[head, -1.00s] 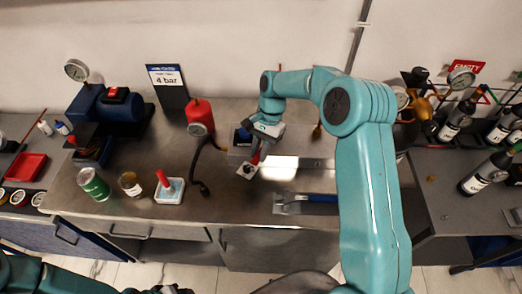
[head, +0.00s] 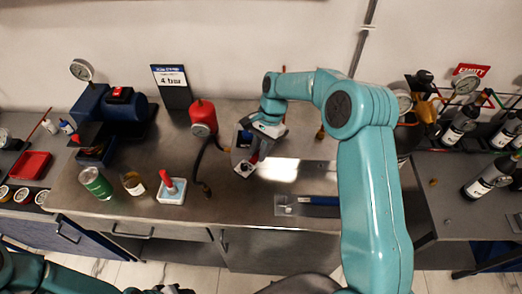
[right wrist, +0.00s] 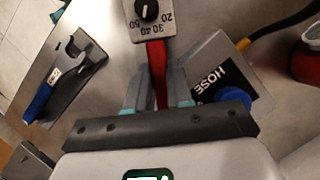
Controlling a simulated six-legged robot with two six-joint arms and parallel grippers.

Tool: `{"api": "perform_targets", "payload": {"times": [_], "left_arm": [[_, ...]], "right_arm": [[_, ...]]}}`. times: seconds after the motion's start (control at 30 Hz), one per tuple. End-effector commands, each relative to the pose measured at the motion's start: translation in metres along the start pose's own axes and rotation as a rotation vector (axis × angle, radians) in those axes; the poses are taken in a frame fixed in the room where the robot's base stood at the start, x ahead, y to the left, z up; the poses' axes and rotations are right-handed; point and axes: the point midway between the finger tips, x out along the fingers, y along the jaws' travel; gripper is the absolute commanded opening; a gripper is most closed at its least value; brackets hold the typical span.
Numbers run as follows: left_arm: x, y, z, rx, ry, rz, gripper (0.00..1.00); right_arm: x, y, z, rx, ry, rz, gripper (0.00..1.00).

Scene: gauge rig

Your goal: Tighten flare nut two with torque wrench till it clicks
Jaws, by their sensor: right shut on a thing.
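My right gripper (right wrist: 158,92) is shut on the red handle (right wrist: 157,70) of a tool with a pale dial plate (right wrist: 152,33), a black knob and numbers. In the head view my right gripper (head: 262,152) holds this tool over the steel bench, its plate (head: 243,170) low at the front. I cannot tell whether the plate touches anything. A blue-handled open-ended wrench (right wrist: 42,98) lies on a grey tray (right wrist: 75,103), left in the wrist view. I cannot make out flare nut two. My left gripper (head: 160,290) is cut off at the bottom edge of the head view.
A panel marked HOSE (right wrist: 220,60) and a blue round part (right wrist: 233,97) are close beside my right gripper. A red cylinder with a gauge (head: 203,115) and a dark hose stand left of it. Bottles (head: 480,180) are at right.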

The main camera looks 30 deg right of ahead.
Motion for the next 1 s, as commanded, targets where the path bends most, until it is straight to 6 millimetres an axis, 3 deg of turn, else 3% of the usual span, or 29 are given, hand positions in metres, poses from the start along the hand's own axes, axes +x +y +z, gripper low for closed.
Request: {"api": "perform_targets", "payload": {"times": [1.0], "left_arm": [[-0.001, 0.001, 0.0, 0.0, 0.0, 0.0, 0.47]], "right_arm": [[-0.001, 0.018, -0.001, -0.132, -0.002, 0.055, 0.0]]}}
